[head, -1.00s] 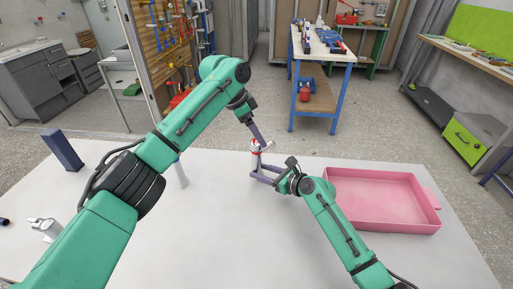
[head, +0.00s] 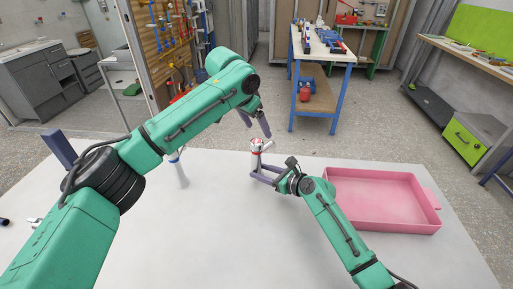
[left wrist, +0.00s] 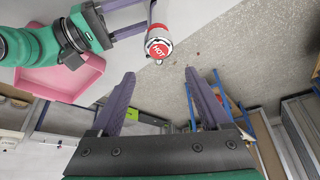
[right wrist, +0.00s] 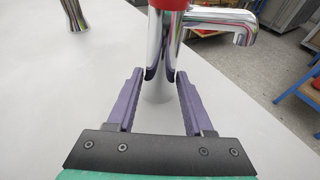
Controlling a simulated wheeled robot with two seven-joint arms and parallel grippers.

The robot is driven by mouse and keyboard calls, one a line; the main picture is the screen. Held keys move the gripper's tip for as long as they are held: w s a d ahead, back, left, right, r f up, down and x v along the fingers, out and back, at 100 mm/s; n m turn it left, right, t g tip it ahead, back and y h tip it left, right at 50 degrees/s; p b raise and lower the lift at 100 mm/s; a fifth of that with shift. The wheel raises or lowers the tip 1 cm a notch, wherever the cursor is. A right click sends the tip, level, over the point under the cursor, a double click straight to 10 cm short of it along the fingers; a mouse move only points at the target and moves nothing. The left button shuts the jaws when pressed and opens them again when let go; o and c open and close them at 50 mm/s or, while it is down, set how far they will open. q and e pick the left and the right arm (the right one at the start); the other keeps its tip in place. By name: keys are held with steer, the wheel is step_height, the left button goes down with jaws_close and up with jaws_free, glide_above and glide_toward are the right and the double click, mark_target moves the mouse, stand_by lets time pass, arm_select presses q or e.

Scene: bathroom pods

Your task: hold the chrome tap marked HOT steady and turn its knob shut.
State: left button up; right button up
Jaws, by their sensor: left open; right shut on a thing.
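The chrome tap marked HOT (head: 256,161) stands upright on the white table. Its red and white knob (head: 257,145) shows the word HOT in the left wrist view (left wrist: 158,48). My right gripper (head: 265,175) is shut on the chrome post below the red collar; in the right wrist view its fingers lie on both sides of the post (right wrist: 157,50). My left gripper (head: 256,127) is open and empty, above and apart from the knob. In the left wrist view the knob lies beyond its spread fingertips (left wrist: 160,72). Whether the knob is fully shut cannot be told.
A pink tray (head: 380,222) stands right of my right arm. Another tap (head: 181,172) stands left of the HOT tap, partly behind my left arm. A dark blue block (head: 58,147) is at the table's left edge. The front middle of the table is clear.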

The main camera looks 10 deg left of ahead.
mark_target(255, 141)
arm_select(q)
step_height(255, 141, down, 7)
steer(key=shift+r, duration=0.15)
steer(key=c, duration=1)
steer(key=m+g+h, duration=0.1)
steer(key=m, duration=0.2)
steer(key=m+g, duration=0.1)
steer(key=m, duration=0.1)
steer(key=shift+d+m+h, duration=0.1)
steer(key=shift+m+h, duration=0.3)
steer(key=o, duration=1)
